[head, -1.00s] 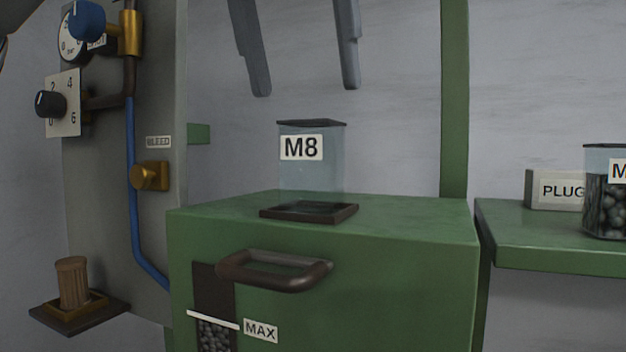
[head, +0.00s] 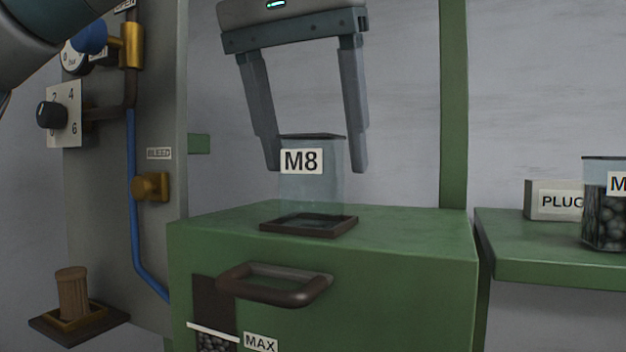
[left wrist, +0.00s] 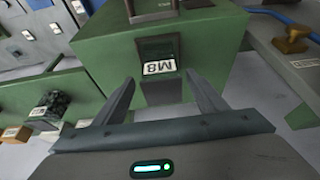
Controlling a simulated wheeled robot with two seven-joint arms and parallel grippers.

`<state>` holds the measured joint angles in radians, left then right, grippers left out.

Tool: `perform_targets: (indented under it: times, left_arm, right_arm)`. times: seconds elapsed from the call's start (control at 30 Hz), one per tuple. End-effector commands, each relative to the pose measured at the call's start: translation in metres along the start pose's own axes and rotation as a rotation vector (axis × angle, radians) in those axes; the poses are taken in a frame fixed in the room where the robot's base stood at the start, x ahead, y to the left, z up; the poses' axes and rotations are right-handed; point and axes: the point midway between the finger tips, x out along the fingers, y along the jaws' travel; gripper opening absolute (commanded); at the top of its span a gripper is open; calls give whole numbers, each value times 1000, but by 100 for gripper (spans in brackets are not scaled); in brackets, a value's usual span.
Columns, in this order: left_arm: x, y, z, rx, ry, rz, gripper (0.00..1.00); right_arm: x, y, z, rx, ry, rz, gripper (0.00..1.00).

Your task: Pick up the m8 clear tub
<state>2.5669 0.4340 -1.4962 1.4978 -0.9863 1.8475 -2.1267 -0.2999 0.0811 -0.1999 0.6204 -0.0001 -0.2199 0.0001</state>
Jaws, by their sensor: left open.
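The M8 clear tub (head: 312,186) is see-through with a dark rim and a white M8 label. It stands upright on a dark square frame (head: 345,226) on top of the green cabinet (head: 410,230). No contents show in it. My left gripper (head: 316,168) is open, pointing down, with one finger on each side of the tub's upper part. Whether the fingers touch the tub, or are level with it in depth, I cannot tell. In the left wrist view, the tub's label (left wrist: 159,67) shows upside down beyond the open fingers. My right gripper is not in view.
A dark handle (head: 275,285) sticks out of the cabinet's front. A grey panel with knobs and a blue hose (head: 130,220) stands at left. On the right, a green shelf (head: 550,255) bears a PLUG box (head: 553,200) and a filled tub (head: 603,225).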

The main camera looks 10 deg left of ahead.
Motion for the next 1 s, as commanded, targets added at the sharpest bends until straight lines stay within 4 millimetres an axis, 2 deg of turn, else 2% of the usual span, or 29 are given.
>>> perform_targets:
  times: [0.27, 0.5, 0.97, 1.0]
  left_arm:
    - [23, -4, -7, 0, -2, -3, 66]
    - [47, -3, -6, 0, 0, -1, 66]
    - [49, -3, -6, -1, 0, 0, 66]
    - [49, -3, -6, -1, 0, 0, 63]
  right_arm:
    - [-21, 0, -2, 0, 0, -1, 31]
    - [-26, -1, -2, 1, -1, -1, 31]
    - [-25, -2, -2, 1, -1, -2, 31]
    - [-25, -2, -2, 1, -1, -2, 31]
